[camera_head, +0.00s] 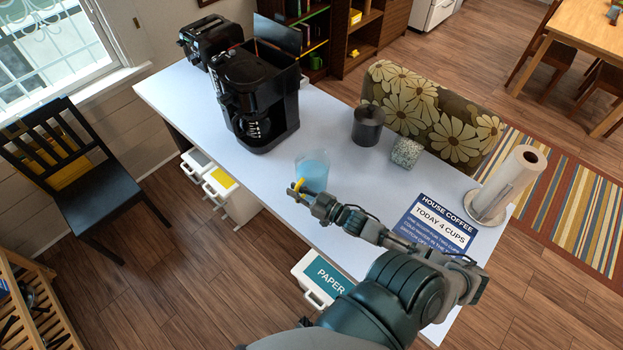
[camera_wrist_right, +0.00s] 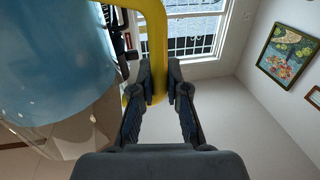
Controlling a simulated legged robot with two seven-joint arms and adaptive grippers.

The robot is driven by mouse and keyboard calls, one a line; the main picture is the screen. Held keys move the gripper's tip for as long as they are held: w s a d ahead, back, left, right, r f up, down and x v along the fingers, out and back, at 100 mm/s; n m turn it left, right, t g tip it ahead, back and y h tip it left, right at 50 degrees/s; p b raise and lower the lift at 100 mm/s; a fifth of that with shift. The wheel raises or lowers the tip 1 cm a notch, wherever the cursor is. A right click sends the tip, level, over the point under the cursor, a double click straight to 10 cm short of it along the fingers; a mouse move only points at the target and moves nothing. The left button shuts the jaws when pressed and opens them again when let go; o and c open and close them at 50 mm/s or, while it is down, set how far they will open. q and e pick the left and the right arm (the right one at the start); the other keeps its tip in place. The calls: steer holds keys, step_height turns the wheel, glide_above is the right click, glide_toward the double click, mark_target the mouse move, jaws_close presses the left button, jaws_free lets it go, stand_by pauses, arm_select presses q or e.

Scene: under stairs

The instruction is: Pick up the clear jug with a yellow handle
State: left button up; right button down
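The clear jug (camera_head: 312,172), holding blue liquid, is near the front edge of the white table, in front of the coffee maker. Its yellow handle (camera_head: 298,186) faces my right gripper (camera_head: 309,197). In the right wrist view, the jug (camera_wrist_right: 60,70) fills the left side and the handle (camera_wrist_right: 157,40) passes between the fingertips of my right gripper (camera_wrist_right: 159,82). The fingers look closed on the handle from both sides. I cannot tell whether the jug's base touches the table; the gripper partly hides it. My left gripper is not in view.
A black coffee maker (camera_head: 256,95) stands behind the jug.

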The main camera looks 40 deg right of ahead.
steer(key=shift+d, duration=0.2)
steer(key=shift+r, duration=0.15)
steer(key=shift+w+r, duration=0.1)
steer(key=shift+r, duration=1.55)
steer(key=s+d+r, duration=0.1)
steer(key=s+d, duration=0.8)
steer(key=s, duration=0.4)
steer(key=shift+d+r, duration=0.2)
